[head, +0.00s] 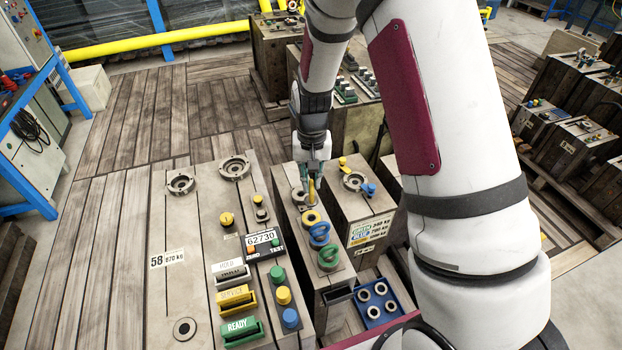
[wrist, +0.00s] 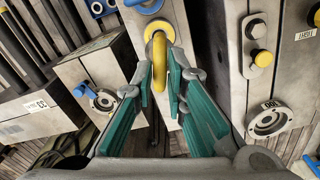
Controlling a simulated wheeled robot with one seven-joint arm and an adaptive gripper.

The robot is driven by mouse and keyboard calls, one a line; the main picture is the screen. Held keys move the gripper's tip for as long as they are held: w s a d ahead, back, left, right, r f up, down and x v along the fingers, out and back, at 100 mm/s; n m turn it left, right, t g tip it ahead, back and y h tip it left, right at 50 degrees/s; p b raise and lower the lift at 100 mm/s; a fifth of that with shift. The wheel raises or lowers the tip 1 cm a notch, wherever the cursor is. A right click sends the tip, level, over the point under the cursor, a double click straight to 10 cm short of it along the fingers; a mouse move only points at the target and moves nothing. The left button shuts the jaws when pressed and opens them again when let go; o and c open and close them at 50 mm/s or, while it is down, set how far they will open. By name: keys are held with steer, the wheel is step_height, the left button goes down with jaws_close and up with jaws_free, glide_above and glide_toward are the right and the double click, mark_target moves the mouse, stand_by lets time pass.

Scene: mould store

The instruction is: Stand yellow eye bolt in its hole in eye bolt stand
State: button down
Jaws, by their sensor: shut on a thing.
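My gripper (head: 317,182) is shut on the yellow eye bolt (head: 311,191), its ring seen nearly edge-on between the green fingers in the wrist view (wrist: 172,82). A long grey block, apparently the eye bolt stand (head: 339,279), is below it. A flat yellow ring (head: 312,216) with an opening lies on its top, just in front of the held bolt; it also shows in the wrist view (wrist: 171,25). A blue eye bolt (head: 319,234) and a green eye bolt (head: 328,257) stand in line nearer me. The held bolt's lower end is hidden, and I cannot tell whether it touches the block.
Another block with a blue knob (head: 368,190) is close on the right. A blue holder with several round openings (head: 377,303) sits lower, in front. Wooden flooring lies behind.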

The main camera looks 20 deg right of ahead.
mark_target(311, 196)
steer(key=shift+f+b, duration=1.2)
steer(key=shift+f, duration=1.05)
steer(key=shift+f+b, duration=0.3)
steer(key=shift+f, duration=0.3)
steer(key=shift+f, duration=0.3)
steer(key=shift+f+b, duration=0.45)
steer(key=shift+f, duration=0.1)
stand_by(0.4)
steer(key=c, duration=1.5)
jaws_free()
steer(key=shift+c, duration=0.2)
